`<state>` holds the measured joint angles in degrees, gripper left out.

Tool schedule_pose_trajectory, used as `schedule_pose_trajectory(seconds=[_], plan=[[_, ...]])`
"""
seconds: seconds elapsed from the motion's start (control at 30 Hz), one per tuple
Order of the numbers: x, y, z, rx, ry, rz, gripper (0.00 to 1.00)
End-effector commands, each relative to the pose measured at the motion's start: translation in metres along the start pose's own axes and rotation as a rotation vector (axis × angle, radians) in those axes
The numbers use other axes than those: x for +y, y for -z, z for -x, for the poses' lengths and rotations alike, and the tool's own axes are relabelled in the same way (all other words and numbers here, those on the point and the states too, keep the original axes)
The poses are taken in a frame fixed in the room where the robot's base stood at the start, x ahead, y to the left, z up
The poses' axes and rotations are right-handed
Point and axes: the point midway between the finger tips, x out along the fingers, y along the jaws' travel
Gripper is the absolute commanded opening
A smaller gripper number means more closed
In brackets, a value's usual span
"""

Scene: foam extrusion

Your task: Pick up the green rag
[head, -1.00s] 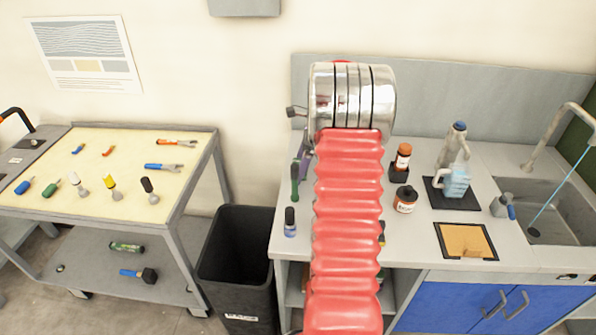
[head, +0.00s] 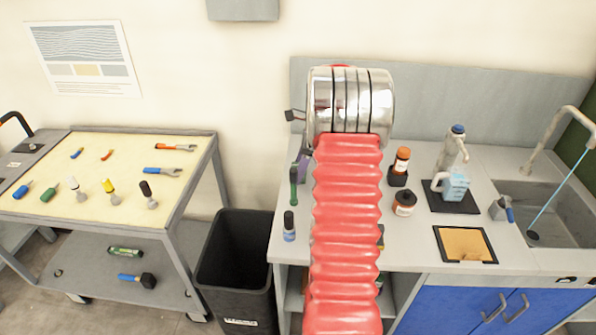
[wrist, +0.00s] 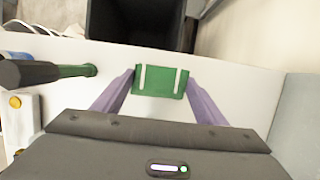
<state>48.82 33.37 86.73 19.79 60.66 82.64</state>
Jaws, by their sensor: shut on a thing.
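The green rag (wrist: 160,81), with two white stripes, is between the purple fingertips of my gripper (wrist: 159,82) in the wrist view. The gripper is shut on it, with one finger at each side edge. The rag is over the white worktop; I cannot tell whether it still touches the top. In the head view the rag is hidden behind my red, ribbed arm, and only a bit of a purple finger shows left of the arm.
A dark tool with a green grip (wrist: 75,71) lies left of my gripper; it also shows in the head view (head: 294,187). A blue-labelled bottle (head: 289,226) stands near the worktop's front edge. A black bin (head: 238,262) stands left of the worktop (head: 415,240). Several bottles stand to the right.

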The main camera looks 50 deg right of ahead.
Motion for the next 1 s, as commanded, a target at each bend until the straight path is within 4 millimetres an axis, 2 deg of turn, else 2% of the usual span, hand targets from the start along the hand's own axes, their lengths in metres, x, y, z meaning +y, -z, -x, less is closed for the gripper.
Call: schedule_pose_trajectory(seconds=[0.17,0.6,0.77,1.0], plan=[[-0.001,-0.005,0.015,0.0,0.002,0.0,0.44],[-0.001,-0.025,0.084,0.0,0.003,0.001,0.44],[-0.001,-0.029,0.093,0.0,0.001,0.0,0.44],[0.0,-0.029,0.094,0.0,0.001,-0.001,0.44]])
